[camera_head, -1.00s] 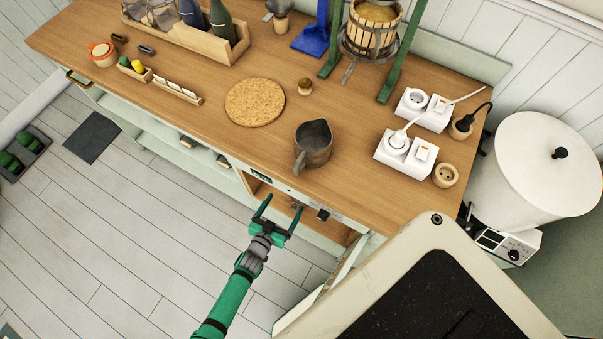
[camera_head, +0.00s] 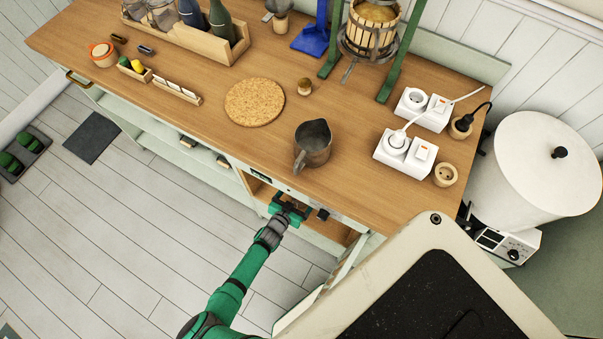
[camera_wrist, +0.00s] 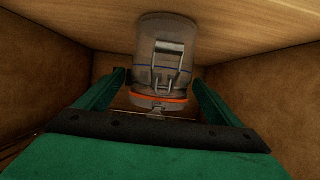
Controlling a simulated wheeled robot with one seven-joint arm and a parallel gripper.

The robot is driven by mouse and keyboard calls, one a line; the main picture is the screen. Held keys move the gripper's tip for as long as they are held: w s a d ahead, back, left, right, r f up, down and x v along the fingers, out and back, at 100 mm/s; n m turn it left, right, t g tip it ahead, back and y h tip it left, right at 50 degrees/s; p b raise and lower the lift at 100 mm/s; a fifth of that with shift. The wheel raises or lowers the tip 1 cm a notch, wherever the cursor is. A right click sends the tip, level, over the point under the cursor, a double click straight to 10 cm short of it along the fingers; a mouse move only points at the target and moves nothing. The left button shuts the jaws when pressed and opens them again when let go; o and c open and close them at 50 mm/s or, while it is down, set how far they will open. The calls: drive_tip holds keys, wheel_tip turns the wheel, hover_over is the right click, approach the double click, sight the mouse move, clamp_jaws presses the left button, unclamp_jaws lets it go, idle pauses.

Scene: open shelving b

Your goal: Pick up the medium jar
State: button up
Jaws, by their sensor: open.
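A glass jar with a wire clasp and an orange seal (camera_wrist: 162,62) is in a wooden compartment, seen in the wrist view. It appears with its orange seal toward the bottom of the picture, and its far end meets a pale wooden board. My gripper (camera_wrist: 159,82) is open, with one green finger on each side of the jar. I see gaps between fingers and jar, but cannot tell how deep the jar sits between them. In the head view my gripper (camera_head: 291,207) is at the open front of the bench; the jar is hidden there.
The compartment's brown side walls (camera_wrist: 45,70) stand close on both sides of the fingers. The worktop (camera_head: 225,145) above bears a metal pitcher (camera_head: 314,145) near its front edge, a cork mat (camera_head: 254,102) and white sockets (camera_head: 405,155).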

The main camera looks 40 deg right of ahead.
drive_tip(key=shift+x, duration=2.1)
drive_tip(key=shift+a+f, duration=0.1)
drive_tip(key=shift+f, duration=0.05)
drive_tip(key=c, duration=1.6)
drive_tip(key=shift+c, duration=0.2)
